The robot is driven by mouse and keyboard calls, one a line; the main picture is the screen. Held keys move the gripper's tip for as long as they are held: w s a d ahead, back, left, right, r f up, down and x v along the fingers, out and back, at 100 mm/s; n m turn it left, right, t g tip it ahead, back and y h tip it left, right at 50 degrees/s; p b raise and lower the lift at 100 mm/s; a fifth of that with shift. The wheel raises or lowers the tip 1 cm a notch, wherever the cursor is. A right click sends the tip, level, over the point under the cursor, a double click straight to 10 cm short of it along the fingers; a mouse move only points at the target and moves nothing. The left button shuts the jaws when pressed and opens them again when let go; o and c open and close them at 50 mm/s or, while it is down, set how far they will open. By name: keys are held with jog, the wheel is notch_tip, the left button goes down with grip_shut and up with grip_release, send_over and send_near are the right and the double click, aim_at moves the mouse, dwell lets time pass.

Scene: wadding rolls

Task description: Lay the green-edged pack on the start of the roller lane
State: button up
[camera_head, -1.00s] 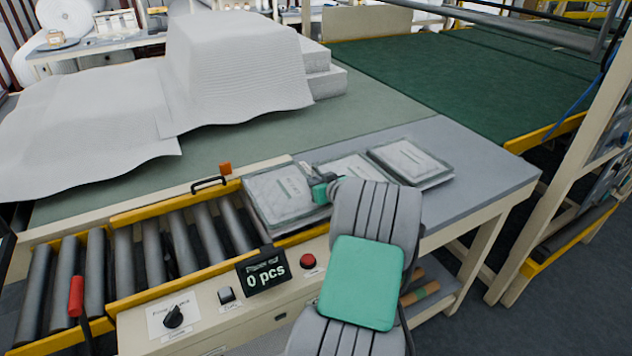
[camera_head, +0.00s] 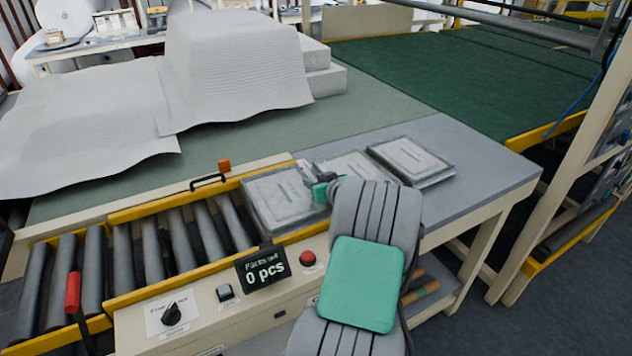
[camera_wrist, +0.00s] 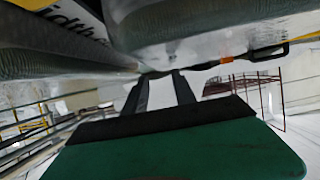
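A flat grey-white pack with dull green edges (camera_head: 283,197) lies at the right end of the roller lane (camera_head: 165,243), against the table side. My gripper (camera_head: 322,190) is at this pack's right edge, with my wrist covering part of that side. In the wrist view, my two dark fingers (camera_wrist: 160,92) reach toward a grey film-covered surface that fills the top. A gap shows between them, but whether they grip the pack is unclear. Two similar packs lie on the grey table: one (camera_head: 350,167) partly behind my wrist, the other (camera_head: 411,160) farther right.
Yellow rails (camera_head: 205,272) border the lane. A counter display (camera_head: 263,269) reads 0 pcs beside a red button (camera_head: 307,258). A red lever (camera_head: 73,292) stands at the lane's left. White wadding sheets (camera_head: 235,75) cover the bench behind. The rollers left of the pack are bare.

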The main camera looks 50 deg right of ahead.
jog(key=shift+r, duration=0.25)
jog(key=v, duration=1.2)
jog(key=shift+r+b, duration=0.35)
jog(key=shift+r, duration=0.1)
